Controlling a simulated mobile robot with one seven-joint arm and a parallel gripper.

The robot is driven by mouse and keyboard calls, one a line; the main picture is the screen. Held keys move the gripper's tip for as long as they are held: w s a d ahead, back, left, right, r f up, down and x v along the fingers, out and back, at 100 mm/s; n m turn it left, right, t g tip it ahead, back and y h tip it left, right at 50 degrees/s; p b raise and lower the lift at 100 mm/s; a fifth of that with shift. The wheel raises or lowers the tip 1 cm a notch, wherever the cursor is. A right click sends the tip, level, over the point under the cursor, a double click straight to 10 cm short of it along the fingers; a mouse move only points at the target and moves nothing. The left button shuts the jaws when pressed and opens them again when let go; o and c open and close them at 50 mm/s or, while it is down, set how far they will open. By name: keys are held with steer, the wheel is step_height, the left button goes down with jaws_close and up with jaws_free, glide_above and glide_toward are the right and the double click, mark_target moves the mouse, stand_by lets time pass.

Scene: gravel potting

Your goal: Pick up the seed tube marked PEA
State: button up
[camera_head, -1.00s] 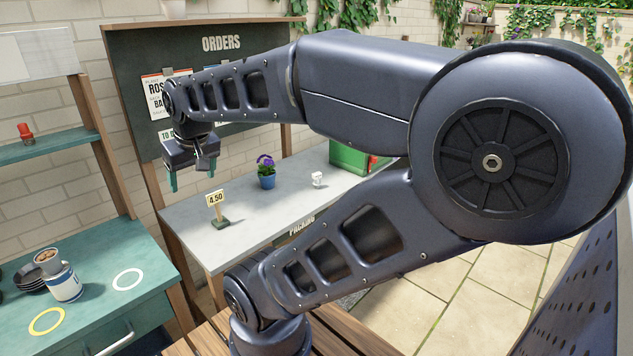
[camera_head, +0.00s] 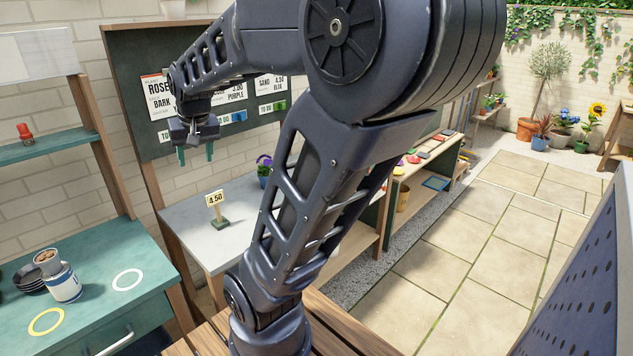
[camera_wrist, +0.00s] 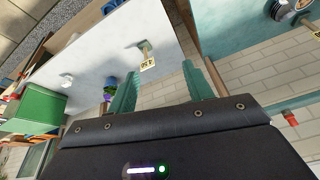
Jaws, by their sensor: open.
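My gripper (camera_head: 195,155) is open and empty, held in the air above the left end of the grey table, in front of the orders board. Its two teal fingers also show spread apart in the wrist view (camera_wrist: 160,90). I cannot make out a seed tube marked PEA in any view. My arm hides the middle of the head view.
The grey table (camera_head: 190,215) bears a 4.50 price sign (camera_head: 217,208) and a potted purple flower (camera_head: 264,170). A teal bench (camera_head: 95,285) at left holds a white-and-blue can (camera_head: 62,283). A green box (camera_wrist: 35,108) shows in the wrist view. Paving at right is clear.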

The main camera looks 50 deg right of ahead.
steer(key=w+d+f+m+g+h, duration=0.1)
steer(key=w+d+f+m, duration=0.2)
steer(key=w+d, duration=0.45)
steer(key=w+d+f+m, duration=0.3)
steer(key=w+d, duration=0.2)
steer(key=d, duration=0.6)
steer(key=w+d+f+m+g+h, duration=0.1)
steer(key=w+d+f+m, duration=0.1)
steer(key=w+d+m, duration=0.5)
steer(key=s+d+f+m+g+h, duration=0.1)
steer(key=d+f, duration=0.6)
steer(key=d, duration=0.4)
steer(key=d+f+m+g+h, duration=0.1)
steer(key=d+f+m, duration=0.1)
steer(key=d+f, duration=0.7)
steer(key=s+d+f+m+g, duration=0.1)
steer(key=d+f, duration=0.4)
steer(key=d, duration=0.7)
steer(key=x, duration=1)
steer(key=shift+d+r, duration=0.15)
steer(key=shift+d, duration=0.05)
steer(key=c, duration=1.1)
